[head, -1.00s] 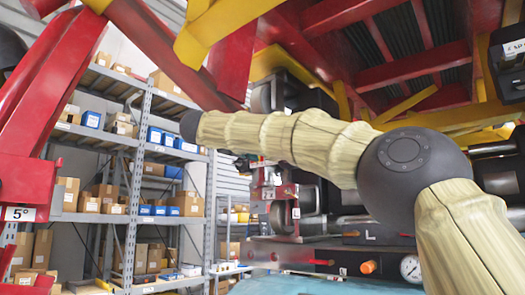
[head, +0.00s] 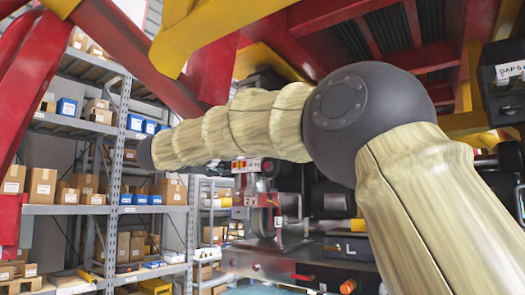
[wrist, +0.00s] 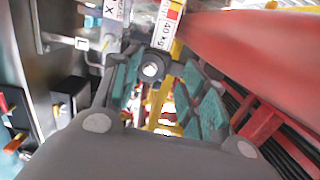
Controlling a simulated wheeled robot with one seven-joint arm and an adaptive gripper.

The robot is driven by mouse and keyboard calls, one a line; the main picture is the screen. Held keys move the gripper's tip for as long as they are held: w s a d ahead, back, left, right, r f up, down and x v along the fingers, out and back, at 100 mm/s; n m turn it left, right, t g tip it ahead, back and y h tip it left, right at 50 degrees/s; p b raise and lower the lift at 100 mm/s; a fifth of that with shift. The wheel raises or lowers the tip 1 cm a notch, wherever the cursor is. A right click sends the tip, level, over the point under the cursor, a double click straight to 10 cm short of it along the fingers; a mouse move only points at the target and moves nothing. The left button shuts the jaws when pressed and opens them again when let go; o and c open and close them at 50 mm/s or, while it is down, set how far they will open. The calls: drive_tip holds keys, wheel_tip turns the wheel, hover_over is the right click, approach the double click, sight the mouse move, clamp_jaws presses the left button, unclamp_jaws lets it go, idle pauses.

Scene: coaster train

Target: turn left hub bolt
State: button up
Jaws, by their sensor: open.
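In the wrist view my gripper (wrist: 165,85) is open, with teal pads on both fingers. A dark square block with a bright round face (wrist: 152,68), possibly the hub bolt, shows between the fingers, closer to the left one. I cannot tell whether either finger touches it. In the head view my arm stretches across the middle, and my gripper is not visible. A grey metal assembly with an L tag (head: 277,222) shows below the arm. I cannot make out the bolt there.
A large red beam (wrist: 250,45) runs close along the right of the wrist view. In the head view, shelving with boxes (head: 90,190) stands at left, and red and yellow framework (head: 350,12) hangs overhead.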

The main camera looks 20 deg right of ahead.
drive_tip(key=d+n+p, duration=0.1)
drive_tip(key=n+p, duration=0.2)
drive_tip(key=n, duration=0.1)
drive_tip(key=n+g+p, duration=0.1)
drive_tip(key=n+p, duration=0.5)
drive_tip(key=n, duration=0.1)
approach(266, 167)
drive_tip(key=p+x, duration=0.5)
drive_tip(key=x, duration=0.2)
drive_tip(key=shift+a+r, duration=0.1)
drive_tip(key=shift+r, duration=0.1)
drive_tip(key=shift+x, duration=0.8)
drive_tip(key=shift+f, duration=0.15)
clamp_jaws()
